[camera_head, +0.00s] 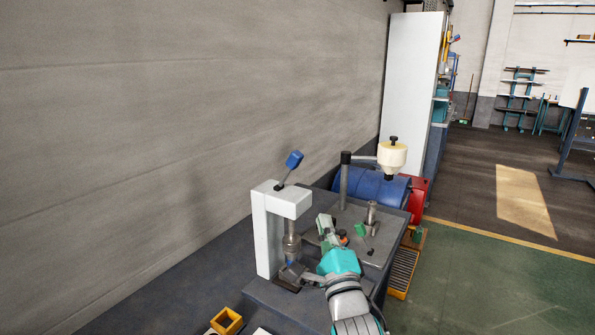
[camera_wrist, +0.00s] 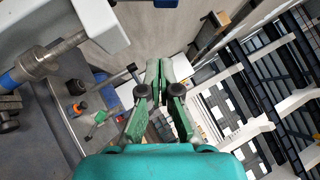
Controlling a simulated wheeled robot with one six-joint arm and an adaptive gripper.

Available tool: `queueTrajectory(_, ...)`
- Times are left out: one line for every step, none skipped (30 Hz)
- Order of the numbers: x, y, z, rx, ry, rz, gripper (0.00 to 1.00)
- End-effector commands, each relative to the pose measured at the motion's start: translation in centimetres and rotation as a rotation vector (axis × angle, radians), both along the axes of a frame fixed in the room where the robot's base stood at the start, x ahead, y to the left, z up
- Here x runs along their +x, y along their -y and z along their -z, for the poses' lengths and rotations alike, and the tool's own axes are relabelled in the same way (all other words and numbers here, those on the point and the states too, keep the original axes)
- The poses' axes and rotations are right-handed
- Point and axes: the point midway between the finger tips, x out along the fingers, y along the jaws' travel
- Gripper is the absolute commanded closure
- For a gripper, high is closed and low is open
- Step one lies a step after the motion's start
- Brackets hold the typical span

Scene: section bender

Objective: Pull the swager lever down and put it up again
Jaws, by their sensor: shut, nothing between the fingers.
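The swager, a white C-shaped press (camera_head: 270,232) with a steel ram, stands against the wall in the head view. Its lever (camera_head: 293,160) has a blue handle and points up, tilted a little to the right. My gripper (camera_head: 323,219) is to the right of the press and below the lever handle, apart from the lever. In the wrist view my gripper (camera_wrist: 160,66) has its green fingers together with nothing between them. The white press head (camera_wrist: 98,18) and the steel ram (camera_wrist: 50,60) show at left there.
A grey bench (camera_head: 280,316) carries the press. Behind my gripper are a steel post (camera_head: 345,180), a cream cup-shaped part (camera_head: 392,155) and a blue drum (camera_head: 372,186). A yellow box (camera_head: 227,321) lies in front. The wall (camera_head: 180,120) is close behind the lever.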

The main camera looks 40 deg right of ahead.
Motion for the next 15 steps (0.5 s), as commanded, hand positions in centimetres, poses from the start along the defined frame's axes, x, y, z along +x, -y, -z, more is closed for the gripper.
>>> queueTrajectory(0.09, 0.31, -0.59, 0.011, 0.014, 0.001, 1.0)
queueTrajectory(0.13, 0.44, -0.85, 0.019, 0.021, 0.001, 1.0)
queueTrajectory(0.17, 0.56, -1.1, 0.025, 0.028, 0.0, 1.0)
queueTrajectory(0.18, 0.64, -1.22, 0.029, 0.032, 0.0, 1.0)
queueTrajectory(0.2, 0.69, -1.3, 0.033, 0.035, -0.001, 1.0)
queueTrajectory(0.21, 0.73, -1.36, 0.036, 0.036, -0.001, 1.0)
queueTrajectory(0.21, 0.75, -1.39, 0.037, 0.038, -0.001, 1.0)
queueTrajectory(0.21, 0.75, -1.39, 0.037, 0.038, -0.001, 1.0)
queueTrajectory(0.21, 0.75, -1.39, 0.037, 0.038, -0.001, 1.0)
queueTrajectory(0.21, 0.74, -1.38, 0.038, 0.037, -0.002, 1.0)
queueTrajectory(0.21, 0.73, -1.38, 0.038, 0.037, -0.002, 1.0)
queueTrajectory(0.21, 0.73, -1.38, 0.037, 0.036, -0.001, 1.0)
queueTrajectory(0.2, 0.73, -1.37, 0.037, 0.036, -0.001, 1.0)
queueTrajectory(0.21, 0.72, -1.37, 0.037, 0.036, -0.001, 1.0)
queueTrajectory(0.22, 0.73, -1.38, 0.037, 0.036, -0.001, 1.0)
